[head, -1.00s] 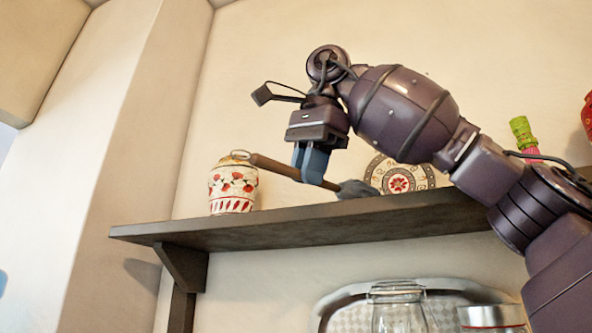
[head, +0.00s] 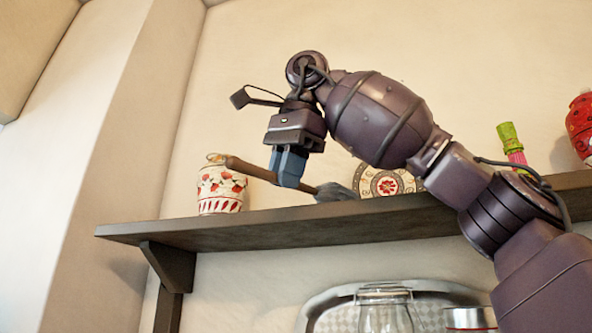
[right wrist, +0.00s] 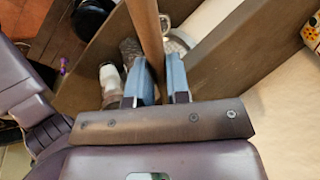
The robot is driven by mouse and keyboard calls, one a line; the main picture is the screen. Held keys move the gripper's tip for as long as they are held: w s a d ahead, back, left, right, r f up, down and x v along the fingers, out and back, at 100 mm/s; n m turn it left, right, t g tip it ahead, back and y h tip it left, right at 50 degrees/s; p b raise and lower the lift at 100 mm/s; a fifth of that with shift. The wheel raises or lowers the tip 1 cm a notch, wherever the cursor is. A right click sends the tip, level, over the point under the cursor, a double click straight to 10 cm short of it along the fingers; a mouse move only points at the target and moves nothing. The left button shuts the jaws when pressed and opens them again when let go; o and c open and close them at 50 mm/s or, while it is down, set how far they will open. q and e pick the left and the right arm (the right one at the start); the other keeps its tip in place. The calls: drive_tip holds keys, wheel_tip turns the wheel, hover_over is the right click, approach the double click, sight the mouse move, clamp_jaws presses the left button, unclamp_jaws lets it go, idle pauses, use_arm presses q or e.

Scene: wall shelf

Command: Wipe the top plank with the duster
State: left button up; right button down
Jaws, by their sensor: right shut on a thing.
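The duster has a brown wooden handle (head: 248,171) and a grey head (head: 334,192). My right gripper (head: 288,168) is shut on the handle, with blue fingers around it. The handle tilts down to the right. The head is low over the top plank (head: 240,232) at its front edge; I cannot tell whether it touches. The plank's upper surface is hidden from below. In the right wrist view the handle (right wrist: 147,35) runs between the fingers, and the head is not clearly seen. My left gripper is not in view.
A red-and-white jar (head: 220,192) stands on the plank just left of the handle's end. A patterned plate (head: 388,182) leans behind the duster head. A green-topped bottle (head: 511,143) and a red vase (head: 581,127) are farther right. A glass jar (head: 384,308) is below.

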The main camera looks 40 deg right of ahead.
drive_tip(key=shift+w+a+f, duration=0.1)
drive_tip(key=shift+w+a, duration=0.35)
drive_tip(key=shift+w, duration=0.35)
drive_tip(key=shift+w+a+f, duration=0.1)
drive_tip(key=shift+w+a, duration=0.3)
drive_tip(key=shift+w, duration=0.5)
drive_tip(key=w+a, duration=0.4)
drive_tip(key=w, duration=0.3)
drive_tip(key=w+a, duration=0.4)
drive_tip(key=w, duration=0.4)
drive_tip(key=shift+w+r, duration=0.15)
drive_tip(key=shift+r, duration=0.05)
idle(0.8)
